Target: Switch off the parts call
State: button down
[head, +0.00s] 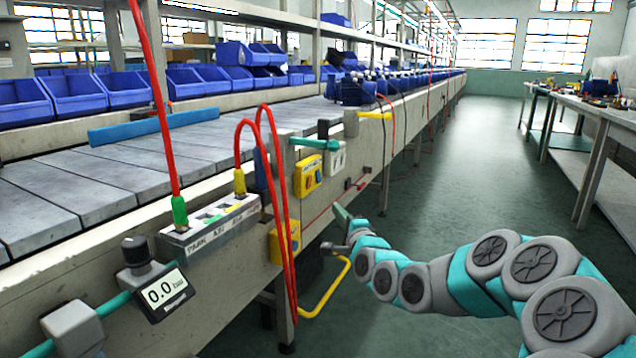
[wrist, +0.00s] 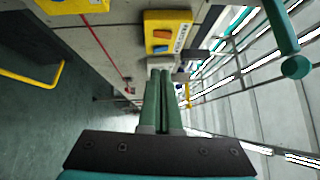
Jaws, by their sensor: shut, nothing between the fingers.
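My gripper (head: 341,212) is beside the side beam of the line, below a white box. In the wrist view its two green fingers (wrist: 161,73) are shut together and empty. A yellow box (head: 308,175) with an orange and a blue button sits on the beam, up and left of my gripper; it also shows in the wrist view (wrist: 168,33), with a label too small to read. The white box (head: 335,157) with small switches is just right of it. In the wrist view a pale box (wrist: 163,62) lies just past the fingertips. I cannot tell which is the parts call, or its state.
A second yellow box (head: 284,241) hangs lower left, behind red hoses (head: 289,250). A yellow bent rail (head: 330,292) sticks out below. A teal handle (head: 315,144) projects above the yellow box. A gauge reading 0.0 (head: 165,292) is at front left. The aisle floor (head: 470,150) is clear.

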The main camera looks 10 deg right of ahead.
jog(key=shift+w+d+r+m+t, duration=0.25)
jog(key=shift+w+d+m+t, duration=0.05)
jog(key=shift+d, duration=0.25)
send_near(309, 182)
jog(key=w+d, duration=0.3)
jog(key=w, duration=0.2)
jog(key=shift+w+a+r, duration=0.35)
jog(key=shift+w+a, duration=0.2)
jog(key=shift+a, duration=0.15)
jog(key=shift+w+a+r, duration=0.3)
jog(key=shift+w+a, duration=0.3)
jog(key=shift+a, duration=0.05)
